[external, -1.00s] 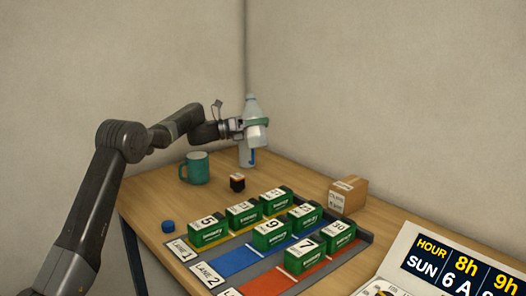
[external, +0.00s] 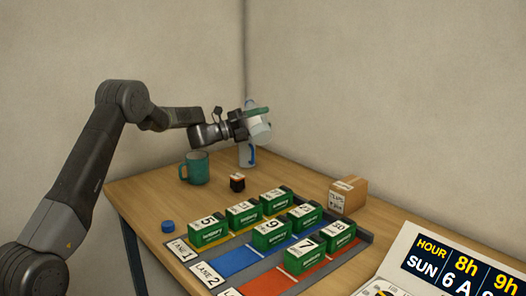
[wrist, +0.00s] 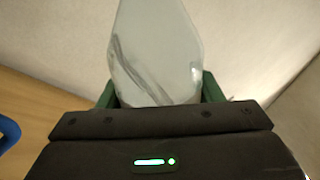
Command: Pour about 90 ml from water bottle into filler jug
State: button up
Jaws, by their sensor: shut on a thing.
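My gripper (external: 257,112) is shut on the pale, translucent water bottle (external: 260,132), its green fingers around the sides. The bottle is held above the table's back corner and looks tilted, with its neck hidden in the external view. In the wrist view the bottle (wrist: 157,50) fills the top middle and narrows upward. A pale jug with blue on it, apparently the filler jug (external: 245,158), stands behind and below the bottle, partly hidden. Whether any water is flowing cannot be seen.
A teal mug (external: 196,168) and a small dark block (external: 237,183) stand nearby. A blue cap (external: 168,226) lies near the left edge. A cardboard box (external: 348,195) stands right. Walls close the back corner.

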jog(key=r+n+p, duration=0.1)
jog(key=n+p, duration=0.1)
jog(key=p, duration=0.2)
jog(key=shift+s+t, duration=0.15)
jog(key=shift+t, duration=0.25)
jog(key=shift+f+n+b, duration=0.45)
jog(key=shift+f+n, duration=0.05)
jog(key=shift+w+a+n+t+b, duration=0.1)
jog(key=shift+w+n+t+b, duration=0.25)
jog(key=shift+n, duration=0.25)
jog(key=shift+r+t, duration=0.15)
jog(key=shift+t, duration=0.1)
jog(key=shift+n, duration=0.3)
jog(key=shift+s+n, duration=0.3)
jog(key=shift+s, duration=0.2)
jog(key=shift+s+n+t, duration=0.25)
jog(key=shift+n+t, duration=0.05)
jog(key=shift+n, duration=0.2)
jog(key=shift+s+d+n, duration=0.35)
jog(key=shift+s+n, duration=0.05)
jog(key=shift+s+d, duration=0.15)
jog(key=shift+s, duration=0.05)
